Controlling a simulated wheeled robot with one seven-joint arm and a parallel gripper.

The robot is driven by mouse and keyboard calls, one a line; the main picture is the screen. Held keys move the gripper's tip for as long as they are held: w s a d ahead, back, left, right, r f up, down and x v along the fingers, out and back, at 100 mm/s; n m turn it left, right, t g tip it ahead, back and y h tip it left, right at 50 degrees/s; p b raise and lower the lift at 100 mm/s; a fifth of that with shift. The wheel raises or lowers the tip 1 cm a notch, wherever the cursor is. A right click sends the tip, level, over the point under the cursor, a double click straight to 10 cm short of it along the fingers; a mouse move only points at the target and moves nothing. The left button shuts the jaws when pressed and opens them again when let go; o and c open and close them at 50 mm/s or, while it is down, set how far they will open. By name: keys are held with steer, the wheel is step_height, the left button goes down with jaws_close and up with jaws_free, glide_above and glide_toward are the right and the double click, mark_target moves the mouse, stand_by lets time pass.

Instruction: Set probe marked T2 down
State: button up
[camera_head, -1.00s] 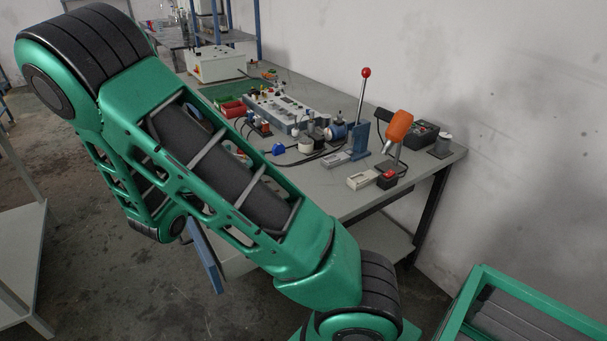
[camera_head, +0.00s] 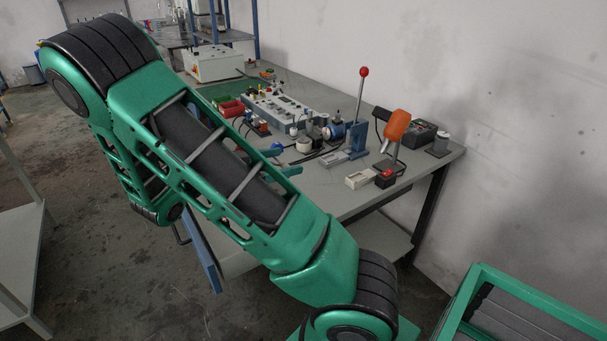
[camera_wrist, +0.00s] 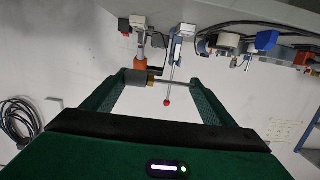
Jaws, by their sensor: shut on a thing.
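My gripper (camera_wrist: 160,80) shows in the wrist view with its two green fingers closed on a thin dark rod with a brassy end, which I take to be the probe (camera_wrist: 168,82). The rod lies across between the fingertips. Its T2 mark is not readable. In the head view the tips of my gripper (camera_head: 284,162) show just past my arm, over the workbench (camera_head: 325,197). The probe itself cannot be made out there.
On the bench stand a lever press with a red knob (camera_head: 364,72), an orange-handled tool (camera_head: 397,126), a grey device with terminals (camera_head: 280,108), red bins (camera_head: 231,108) and a white box (camera_head: 214,63). The bench's front strip is mostly clear.

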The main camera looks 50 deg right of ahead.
glide_above(311, 183)
step_height(311, 183, down, 7)
steer(key=shift+s+a+r, duration=0.1)
steer(key=shift+f, duration=1.85)
steer(key=shift+f, duration=0.25)
steer(key=o, duration=1)
steer(key=shift+o, duration=0.2)
